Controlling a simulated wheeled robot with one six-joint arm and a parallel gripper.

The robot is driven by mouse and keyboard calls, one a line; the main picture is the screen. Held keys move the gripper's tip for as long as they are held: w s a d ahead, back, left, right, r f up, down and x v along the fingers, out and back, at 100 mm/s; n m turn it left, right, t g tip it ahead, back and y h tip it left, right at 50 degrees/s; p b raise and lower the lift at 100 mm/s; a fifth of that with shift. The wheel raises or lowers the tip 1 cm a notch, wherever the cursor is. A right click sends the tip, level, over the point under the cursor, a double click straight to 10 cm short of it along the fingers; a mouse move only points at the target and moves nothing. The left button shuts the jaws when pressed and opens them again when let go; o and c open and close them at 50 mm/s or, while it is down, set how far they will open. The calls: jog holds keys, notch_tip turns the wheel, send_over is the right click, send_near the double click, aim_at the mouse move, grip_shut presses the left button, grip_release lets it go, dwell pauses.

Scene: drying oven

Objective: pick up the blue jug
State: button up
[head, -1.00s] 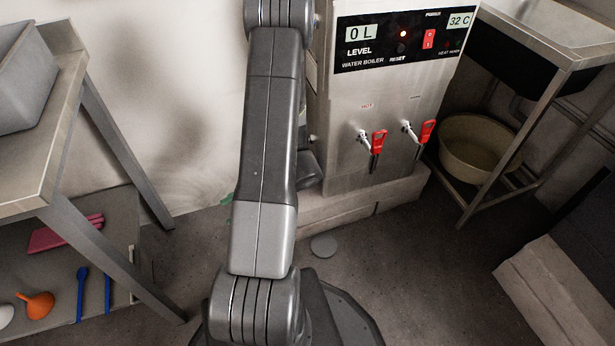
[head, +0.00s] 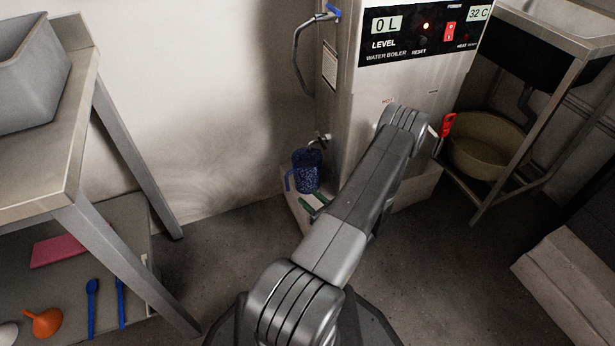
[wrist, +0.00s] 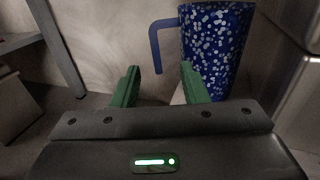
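The blue jug (head: 307,170) is speckled with white and stands upright on the pale ledge to the left of the water boiler, below a small tap. Its handle points left. In the wrist view the jug (wrist: 216,50) is beyond and to the right of my gripper (wrist: 158,82), with the handle above the gap between the two green fingers. The fingers are apart with nothing held between them. In the head view my gripper (head: 314,202) shows as a green finger just in front of the jug; my arm hides the rest.
The steel water boiler (head: 343,110) rises right beside the jug. A metal table (head: 75,120) with a grey bin (head: 30,75) stands at left, above a shelf with utensils. A basin (head: 485,145) sits under the sink at right. The floor left of the ledge is clear.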

aim_at(289, 181)
jog(key=b+x, duration=0.1)
jog(key=x, duration=0.2)
jog(key=b+x, duration=0.1)
jog(key=x, duration=0.3)
jog(key=b+x, duration=0.1)
jog(key=x, duration=0.3)
jog(key=shift+s+a+b, duration=0.15)
jog(key=shift+a+b, duration=0.2)
jog(key=shift+a, duration=0.05)
jog(key=shift+w+a+r, duration=0.1)
jog(key=shift+w+r, duration=0.05)
jog(key=shift+w, duration=0.1)
jog(key=shift+c, duration=0.4)
grip_shut()
